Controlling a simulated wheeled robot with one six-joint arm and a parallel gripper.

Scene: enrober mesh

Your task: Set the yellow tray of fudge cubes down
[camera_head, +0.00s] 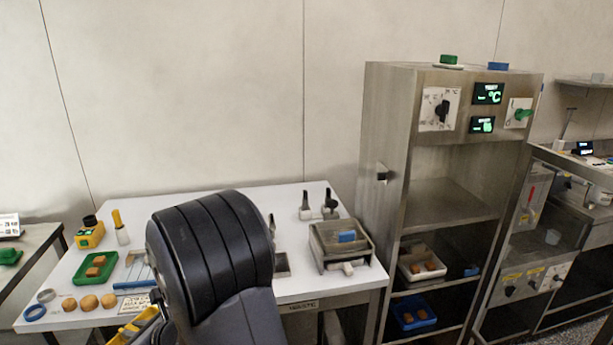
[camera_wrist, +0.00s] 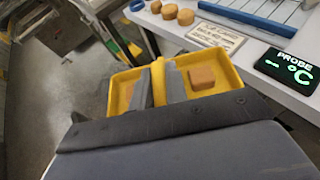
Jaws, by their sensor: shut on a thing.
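The yellow tray (camera_wrist: 122,84) is in my gripper (camera_wrist: 160,78) in the wrist view, with the two grey fingers shut at its middle. A brown fudge cube (camera_wrist: 202,79) sits in its right part; the fingers hide some of the inside. The tray is off the white table (camera_wrist: 272,101), beside its front edge, with grey floor below. In the head view a bit of the yellow tray (camera_head: 136,326) shows at the table's front edge, left of my arm. My arm hides the gripper there.
A green tray (camera_head: 96,269) with brown cubes, round brown pieces (camera_head: 89,303), a blue ring (camera_head: 35,313) and a sign (camera_wrist: 221,37) occupy the table's left side. A metal box (camera_head: 340,245) stands at its right. The steel cabinet (camera_head: 390,150) holds a white tray (camera_head: 422,264) and a blue tray (camera_head: 413,312).

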